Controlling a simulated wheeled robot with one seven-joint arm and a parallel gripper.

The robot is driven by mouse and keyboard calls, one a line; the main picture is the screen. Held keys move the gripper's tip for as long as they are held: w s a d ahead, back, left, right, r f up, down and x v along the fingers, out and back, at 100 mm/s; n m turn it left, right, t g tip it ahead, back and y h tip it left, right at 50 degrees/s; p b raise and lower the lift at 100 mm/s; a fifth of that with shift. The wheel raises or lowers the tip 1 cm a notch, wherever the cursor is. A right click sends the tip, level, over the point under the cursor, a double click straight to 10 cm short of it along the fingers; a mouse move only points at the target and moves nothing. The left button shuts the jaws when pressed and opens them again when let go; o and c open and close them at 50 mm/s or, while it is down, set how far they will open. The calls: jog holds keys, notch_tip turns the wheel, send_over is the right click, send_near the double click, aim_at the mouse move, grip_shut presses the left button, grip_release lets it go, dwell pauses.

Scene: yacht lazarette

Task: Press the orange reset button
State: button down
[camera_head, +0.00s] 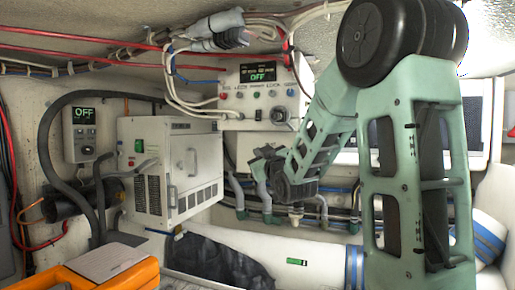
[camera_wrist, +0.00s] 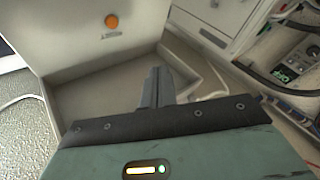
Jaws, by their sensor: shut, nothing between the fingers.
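The orange button (camera_wrist: 111,20) shows in the wrist view as a small round cap on a pale upright panel (camera_wrist: 75,35), with a small dark label below it. My gripper (camera_wrist: 159,72) is shut and empty. In the wrist view its fingertips lie below and to the right of the button, apart from it. In the head view my gripper (camera_head: 262,155) is at the end of my green arm, in front of the back wall and below the control panel. I cannot make out the orange button in the head view.
A control panel (camera_head: 240,100) with a green OFF display hangs above my gripper. A white vented cabinet (camera_head: 150,165) stands to the left, with a small OFF box (camera_head: 82,150) beyond it. Pipes and hoses (camera_head: 325,212) run along the wall. An orange case (camera_head: 135,275) is at lower left.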

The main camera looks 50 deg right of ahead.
dwell(0.3)
jog(key=w+d+p, duration=0.1)
jog(key=w+d, duration=0.2)
jog(key=d, duration=0.5)
jog(key=shift+w+f, duration=0.2)
jog(key=shift+f, duration=0.25)
jog(key=shift+d, duration=0.2)
dwell(1.6)
jog(key=shift+w+d, duration=0.15)
jog(key=shift+d, duration=0.1)
jog(key=shift+w+d+b, duration=0.2)
jog(key=shift+d+b, duration=0.3)
jog(key=shift+b, duration=0.15)
dwell(0.7)
jog(key=shift+s+a+b, duration=0.35)
jog(key=shift+a+b, duration=0.25)
jog(key=shift+a, duration=0.25)
